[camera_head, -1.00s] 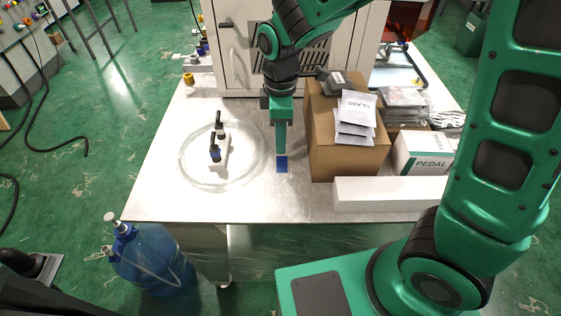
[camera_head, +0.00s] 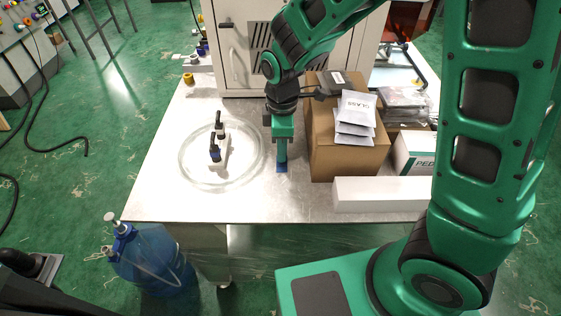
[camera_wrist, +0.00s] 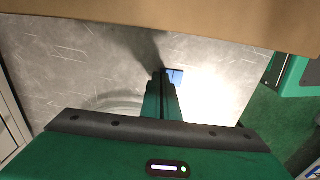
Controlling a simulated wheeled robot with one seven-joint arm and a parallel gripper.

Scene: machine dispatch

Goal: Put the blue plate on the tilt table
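The small blue plate (camera_head: 281,169) is on the metal table, right of the ring-shaped outline. My gripper (camera_head: 281,163) points straight down over it, with its fingertips at the plate and covering part of it. In the wrist view the plate (camera_wrist: 177,75) shows just beyond the fingertips (camera_wrist: 164,78). The fingers look close together, but whether they grip the plate is unclear. A white fixture with two dark upright parts (camera_head: 219,150) stands left of my gripper inside the ring. I cannot tell for certain whether it is the tilt table.
A cardboard box (camera_head: 345,158) topped with grey packets (camera_head: 355,115) stands close right of my gripper. A long white box (camera_head: 380,194) lies in front of it. A pale machine cabinet (camera_head: 240,50) stands behind. The table's front left is clear.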

